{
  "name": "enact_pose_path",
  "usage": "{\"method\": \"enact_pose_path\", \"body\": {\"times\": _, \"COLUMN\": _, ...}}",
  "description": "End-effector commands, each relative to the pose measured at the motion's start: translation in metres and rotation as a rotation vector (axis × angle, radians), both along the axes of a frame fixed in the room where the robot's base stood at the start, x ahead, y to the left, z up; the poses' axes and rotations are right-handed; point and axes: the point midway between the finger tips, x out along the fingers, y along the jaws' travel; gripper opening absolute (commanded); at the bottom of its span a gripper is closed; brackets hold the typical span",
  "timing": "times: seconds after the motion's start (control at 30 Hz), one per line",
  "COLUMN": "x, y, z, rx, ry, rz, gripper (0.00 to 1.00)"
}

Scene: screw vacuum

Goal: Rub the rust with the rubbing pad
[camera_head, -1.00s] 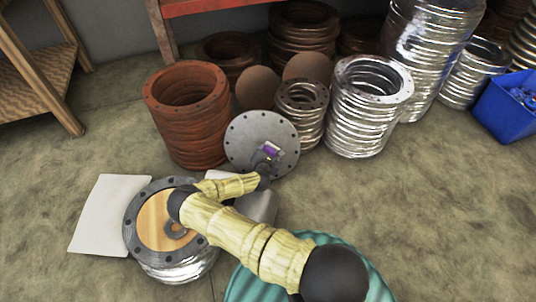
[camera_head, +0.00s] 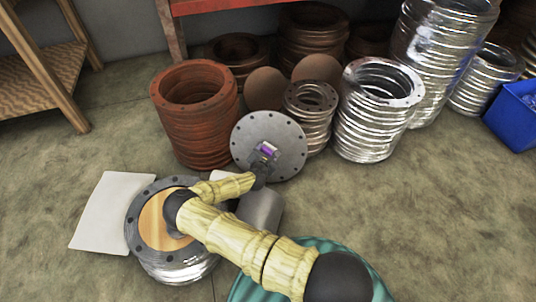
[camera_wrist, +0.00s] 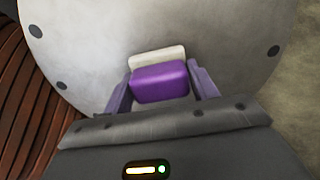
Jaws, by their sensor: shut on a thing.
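My gripper (camera_wrist: 162,90) is shut on the rubbing pad (camera_wrist: 160,82), a purple block with a pale white layer on its far side. The fingers sit on either side of the pad. In the head view, the pad (camera_head: 267,150) shows as a small purple spot in front of a grey round flange plate (camera_head: 284,136) with bolt holes near its rim. The plate stands tilted and fills most of the wrist view. The pad's pale side faces the plate; I cannot tell if they touch. No clear rust patch shows on the visible plate face.
A rusty flange stack (camera_head: 195,125) stands left of the plate, and shiny metal stacks (camera_head: 375,120) stand to its right. A blue bin (camera_head: 512,115) is at the right edge. A flanged piece with a wooden disc (camera_head: 155,222) and a white sheet (camera_head: 108,212) lie at the lower left.

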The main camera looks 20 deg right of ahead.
Motion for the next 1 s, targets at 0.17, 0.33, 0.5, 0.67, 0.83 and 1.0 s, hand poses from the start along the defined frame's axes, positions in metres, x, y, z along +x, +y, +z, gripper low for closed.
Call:
{"method": "enact_pose_path", "body": {"times": 0.17, "x": 0.006, "y": 0.006, "z": 0.001, "rx": 0.004, "ry": -0.010, "rz": 0.014, "gripper": 0.22}}
{"method": "enact_pose_path", "body": {"times": 0.33, "x": 0.011, "y": 0.016, "z": 0.000, "rx": 0.005, "ry": -0.011, "rz": 0.015, "gripper": 0.22}}
{"method": "enact_pose_path", "body": {"times": 0.5, "x": 0.015, "y": 0.027, "z": 0.000, "rx": 0.005, "ry": -0.010, "rz": 0.012, "gripper": 0.22}}
{"method": "enact_pose_path", "body": {"times": 0.67, "x": 0.018, "y": 0.034, "z": 0.001, "rx": 0.004, "ry": -0.008, "rz": 0.008, "gripper": 0.22}}
{"method": "enact_pose_path", "body": {"times": 0.83, "x": 0.018, "y": 0.034, "z": 0.002, "rx": 0.003, "ry": -0.007, "rz": 0.005, "gripper": 0.22}}
{"method": "enact_pose_path", "body": {"times": 1.0, "x": 0.018, "y": 0.034, "z": 0.003, "rx": 0.002, "ry": -0.006, "rz": 0.004, "gripper": 0.22}}
